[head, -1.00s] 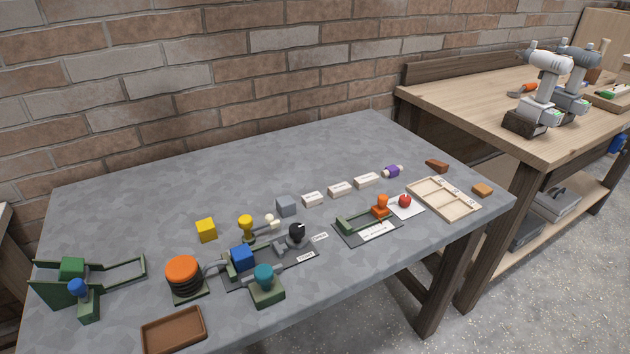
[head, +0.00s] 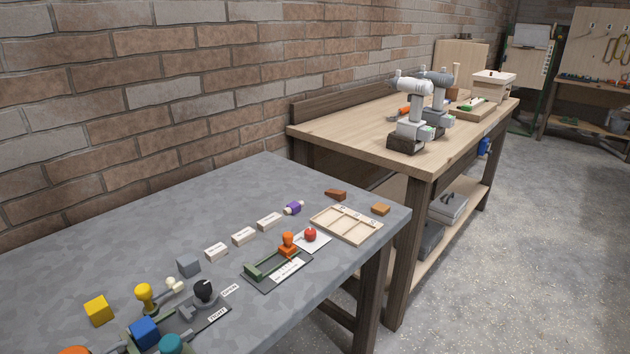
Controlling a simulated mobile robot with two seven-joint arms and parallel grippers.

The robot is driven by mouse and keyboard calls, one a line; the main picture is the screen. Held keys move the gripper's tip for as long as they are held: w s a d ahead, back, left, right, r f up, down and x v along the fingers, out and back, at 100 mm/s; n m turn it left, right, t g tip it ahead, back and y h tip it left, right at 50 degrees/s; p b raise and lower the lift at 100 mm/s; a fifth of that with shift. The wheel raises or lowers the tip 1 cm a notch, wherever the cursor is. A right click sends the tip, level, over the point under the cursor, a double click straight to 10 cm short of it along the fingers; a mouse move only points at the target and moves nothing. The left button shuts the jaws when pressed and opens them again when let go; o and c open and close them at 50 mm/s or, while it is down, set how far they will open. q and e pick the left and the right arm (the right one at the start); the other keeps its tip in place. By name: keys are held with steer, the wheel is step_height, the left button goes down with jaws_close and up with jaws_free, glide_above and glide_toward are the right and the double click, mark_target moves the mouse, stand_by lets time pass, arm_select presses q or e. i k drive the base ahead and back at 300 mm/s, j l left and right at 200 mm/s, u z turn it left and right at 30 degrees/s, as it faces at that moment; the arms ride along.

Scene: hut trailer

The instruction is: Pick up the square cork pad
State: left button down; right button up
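A small, flat, orange-brown square piece (head: 381,209) lies at the right corner of the grey table (head: 120,230), and it looks like the square cork pad. It is just right of a wooden compartment tray (head: 319,226), apart from it. Nothing covers the piece. Neither of my grippers is in view.
A dark brown wedge (head: 335,194) lies behind the tray. A red ball (head: 310,235) on a white card, an orange-knobbed device (head: 288,243), pale labelled blocks (head: 243,236) and a purple piece (head: 293,208) are nearby. A wooden workbench (head: 350,125) holds drills. Floor at right is clear.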

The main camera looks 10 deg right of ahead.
mark_target(381, 210)
steer(key=i+l+u, duration=0.1)
steer(key=l+u, duration=0.2)
steer(key=l, duration=0.3)
steer(key=l+u, duration=0.3)
steer(key=l, duration=0.35)
steer(key=i, duration=0.05)
